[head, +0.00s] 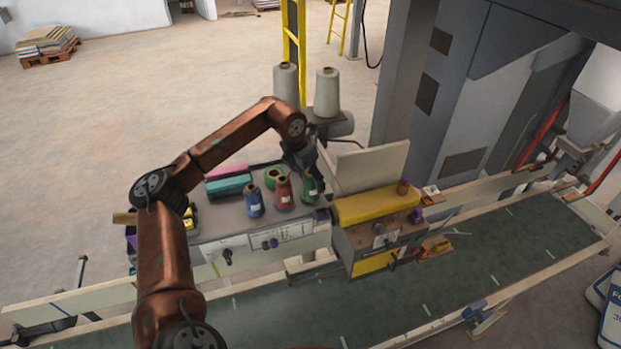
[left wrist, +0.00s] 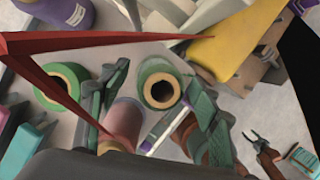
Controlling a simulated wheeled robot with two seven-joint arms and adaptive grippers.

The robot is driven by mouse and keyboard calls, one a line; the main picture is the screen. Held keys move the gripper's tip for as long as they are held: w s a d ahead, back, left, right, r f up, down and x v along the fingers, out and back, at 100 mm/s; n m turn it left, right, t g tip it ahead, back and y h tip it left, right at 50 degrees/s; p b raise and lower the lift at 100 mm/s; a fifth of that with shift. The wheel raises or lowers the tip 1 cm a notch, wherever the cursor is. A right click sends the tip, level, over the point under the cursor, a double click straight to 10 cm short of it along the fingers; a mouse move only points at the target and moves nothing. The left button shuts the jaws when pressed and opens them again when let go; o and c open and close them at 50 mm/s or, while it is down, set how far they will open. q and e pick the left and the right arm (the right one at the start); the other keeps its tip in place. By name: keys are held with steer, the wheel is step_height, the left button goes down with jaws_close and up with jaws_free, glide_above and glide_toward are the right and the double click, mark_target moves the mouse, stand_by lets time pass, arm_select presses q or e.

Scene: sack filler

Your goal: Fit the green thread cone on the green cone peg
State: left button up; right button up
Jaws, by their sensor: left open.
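The green thread cone (head: 311,191) stands upright at the right end of the grey machine-top shelf, beside the red cone. My left gripper (head: 308,166) is just above it, pointing down. In the left wrist view the green cone (left wrist: 160,84) is seen from above, its tan core open, lying between the two open fingers of my left gripper (left wrist: 158,78). The fingers are not closed on it. I cannot make out the green cone peg. My right gripper is in neither view.
The red cone (head: 284,194) and blue cone (head: 254,202) stand close to the left. A cream panel (head: 373,166) and yellow block (head: 377,205) are to the right. Two large grey cones (head: 327,92) stand behind.

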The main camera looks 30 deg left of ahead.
arm_select(q)
steer(key=v, duration=1.2)
